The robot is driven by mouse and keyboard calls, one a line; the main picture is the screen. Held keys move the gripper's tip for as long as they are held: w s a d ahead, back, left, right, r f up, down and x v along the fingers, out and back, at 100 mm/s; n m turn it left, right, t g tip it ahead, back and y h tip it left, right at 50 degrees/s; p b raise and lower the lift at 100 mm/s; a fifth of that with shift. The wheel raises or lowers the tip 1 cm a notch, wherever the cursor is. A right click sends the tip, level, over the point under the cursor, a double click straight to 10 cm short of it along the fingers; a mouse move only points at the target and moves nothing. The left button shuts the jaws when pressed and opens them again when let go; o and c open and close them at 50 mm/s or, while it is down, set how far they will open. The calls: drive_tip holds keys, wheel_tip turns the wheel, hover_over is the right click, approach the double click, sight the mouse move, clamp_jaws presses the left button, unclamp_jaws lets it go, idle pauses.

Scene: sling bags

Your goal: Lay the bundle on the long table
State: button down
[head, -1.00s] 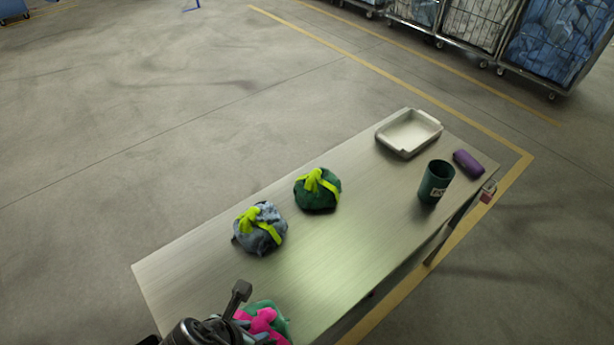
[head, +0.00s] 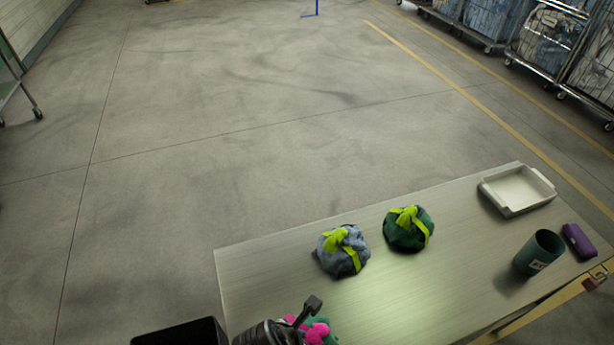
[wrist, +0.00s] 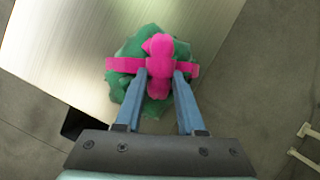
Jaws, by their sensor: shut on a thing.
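A green bundle with a pink tie and knot (wrist: 125,85) is in my gripper (wrist: 161,74). The blue fingers are shut on the pink knot. The bundle also shows at the bottom of the head view (head: 319,331), partly hidden by my arm. The long table (head: 430,295) has a pale top, and the bundle appears over its near left end. I cannot tell whether the bundle touches the top.
A grey-blue bundle (head: 333,261) and a dark green bundle (head: 403,238), both with lime ties, sit on the table. Further right are a white tray (head: 518,207), a green cup (head: 530,262) and a purple case (head: 578,240). A black bin (head: 180,334) stands left of the table.

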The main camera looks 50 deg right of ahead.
drive_tip(key=shift+d+f, duration=0.1)
drive_tip(key=shift+f, duration=1.95)
drive_tip(key=c, duration=0.5)
unclamp_jaws()
drive_tip(key=shift+f, duration=0.15)
drive_tip(key=v, duration=1.2)
